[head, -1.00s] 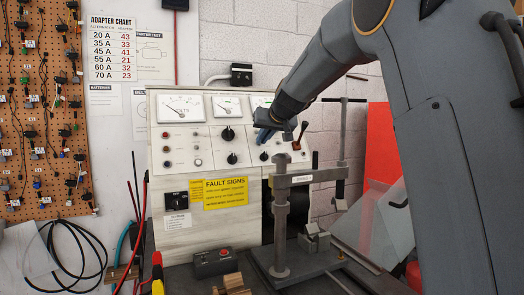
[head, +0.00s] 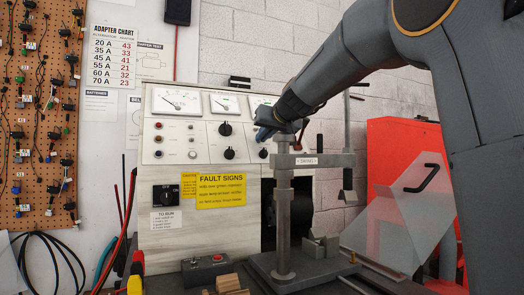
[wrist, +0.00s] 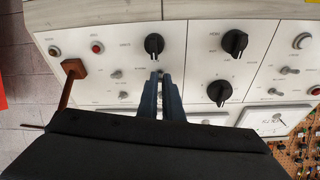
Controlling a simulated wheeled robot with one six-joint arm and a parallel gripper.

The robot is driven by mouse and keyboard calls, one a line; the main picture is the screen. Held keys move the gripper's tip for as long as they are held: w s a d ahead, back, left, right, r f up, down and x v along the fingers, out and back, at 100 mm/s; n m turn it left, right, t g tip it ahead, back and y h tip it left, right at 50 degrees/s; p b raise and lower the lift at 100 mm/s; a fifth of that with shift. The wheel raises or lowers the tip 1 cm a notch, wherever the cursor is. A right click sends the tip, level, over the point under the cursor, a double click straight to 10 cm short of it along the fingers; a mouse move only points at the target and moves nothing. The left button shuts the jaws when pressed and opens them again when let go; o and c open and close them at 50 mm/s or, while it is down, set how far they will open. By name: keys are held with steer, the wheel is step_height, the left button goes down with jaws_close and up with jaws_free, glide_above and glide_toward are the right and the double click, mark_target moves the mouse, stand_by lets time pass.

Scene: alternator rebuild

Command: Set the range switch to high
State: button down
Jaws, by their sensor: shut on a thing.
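The white test panel (head: 160,215) stands against the wall, with dials, knobs and small toggles on its face. My gripper (head: 264,135) is at the panel's upper right, under the right-hand meter. In the wrist view the blue fingers of my gripper (wrist: 161,78) are together at the panel face, just beside a black knob (wrist: 154,44). They are closed on the small range switch, whose lever is mostly hidden between the fingertips. Its position and label cannot be read.
Two larger black knobs (wrist: 235,42) sit to the right in the wrist view. A brown-handled lever (wrist: 73,70) is to the left. A grey press (head: 284,225) stands before the panel, below my arm. A small box with a red button (head: 208,268) lies on the bench.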

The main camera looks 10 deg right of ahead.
steer(key=shift+s+f+t+b, duration=0.1)
steer(key=shift+t+b, duration=0.3)
steer(key=shift+b, duration=1.25)
steer(key=c, duration=1.9)
jaws_free()
step_height(320, 180, up, 10)
steer(key=p, duration=0.3)
